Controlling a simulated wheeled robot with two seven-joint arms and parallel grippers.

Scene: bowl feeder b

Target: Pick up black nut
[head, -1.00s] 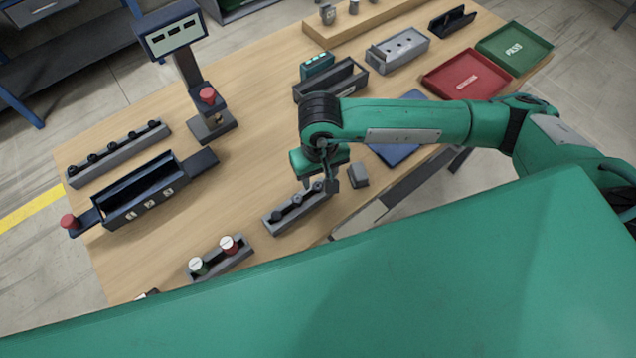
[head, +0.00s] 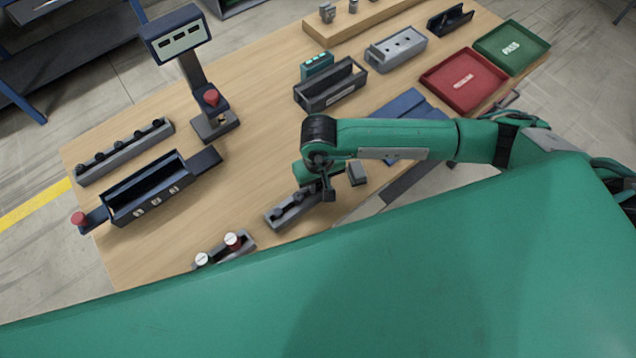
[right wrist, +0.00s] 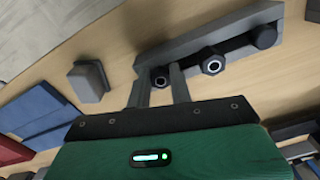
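Three small dark pieces sit in a row in a narrow grey holder (head: 277,222) at the front of the table. In the right wrist view these are a black nut (right wrist: 160,77) with a pale-ringed hole, a second such nut (right wrist: 213,61) and a plain dark round piece (right wrist: 263,37). My right gripper (head: 327,190) is over the holder's right end. In the right wrist view its two fingers (right wrist: 160,88) are apart, with the first nut between their tips. I cannot tell whether they touch it. My left gripper is not in view.
A small grey block (head: 357,173) stands right of my right gripper, close to it. A rail with several dark pieces (head: 124,150) and a dark bin (head: 150,192) are farther left. The table middle is clear.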

